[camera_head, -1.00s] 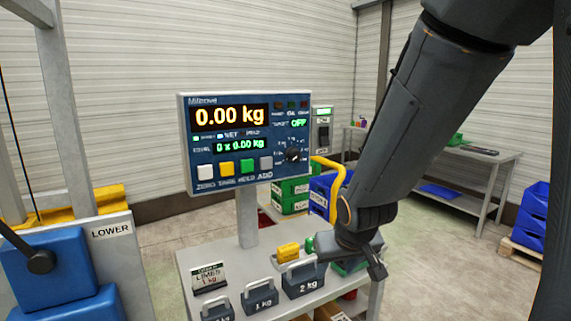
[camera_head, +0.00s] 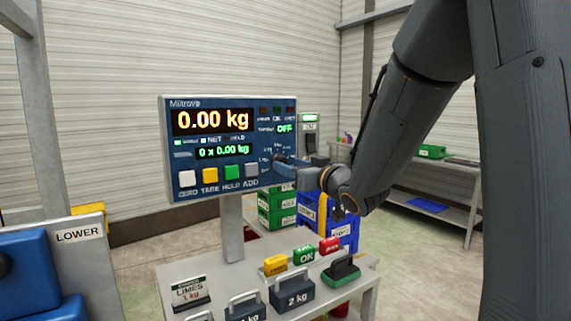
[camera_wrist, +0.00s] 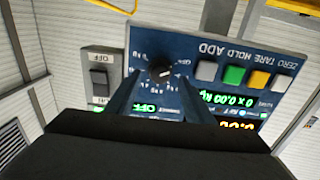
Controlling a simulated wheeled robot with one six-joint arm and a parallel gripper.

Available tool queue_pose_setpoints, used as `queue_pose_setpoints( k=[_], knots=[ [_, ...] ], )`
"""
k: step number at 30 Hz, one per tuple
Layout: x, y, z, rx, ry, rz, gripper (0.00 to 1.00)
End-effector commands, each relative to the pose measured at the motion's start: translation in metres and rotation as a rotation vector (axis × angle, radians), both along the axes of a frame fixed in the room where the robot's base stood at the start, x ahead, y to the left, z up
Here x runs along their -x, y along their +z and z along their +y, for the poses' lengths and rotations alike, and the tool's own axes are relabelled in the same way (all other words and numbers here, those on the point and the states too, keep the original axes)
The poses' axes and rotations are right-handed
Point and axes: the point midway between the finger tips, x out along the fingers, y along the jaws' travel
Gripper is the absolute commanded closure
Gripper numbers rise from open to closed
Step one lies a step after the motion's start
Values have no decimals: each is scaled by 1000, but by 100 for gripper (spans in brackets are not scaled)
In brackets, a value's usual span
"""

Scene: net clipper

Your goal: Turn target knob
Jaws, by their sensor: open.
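The blue scale panel (camera_head: 222,140) shows 0.00 kg, 0 x 0.00 kg and a green OFF beside the target label. Its black round target knob (camera_wrist: 160,68) has a pale pointer line and a ring of small labels. In the head view the knob is at the panel's right side, partly covered by my gripper (camera_head: 290,172). In the wrist view my gripper (camera_wrist: 158,90) is open, its two fingers pointing at the panel on either side of the knob's lower edge. I cannot tell whether they touch it.
A row of coloured buttons (camera_wrist: 234,75) lies beside the knob. A grey switch box (camera_wrist: 100,76) stands on the other side. The table (camera_head: 190,268) below holds grey weights (camera_head: 292,291), coloured blocks (camera_head: 304,255) and a LIMES card (camera_head: 190,293).

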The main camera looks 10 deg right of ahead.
Motion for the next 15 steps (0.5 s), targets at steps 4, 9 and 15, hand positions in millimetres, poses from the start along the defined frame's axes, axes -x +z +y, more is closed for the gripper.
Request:
queue_pose_setpoints(
  k=[4, 9, 15],
  knots=[
    [-20, 0, 7, -1, 1, 1, 52],
    [-31, 0, 11, 0, 0, 1, 52],
    [-33, -1, 11, 0, -1, 1, 52]
  ],
)
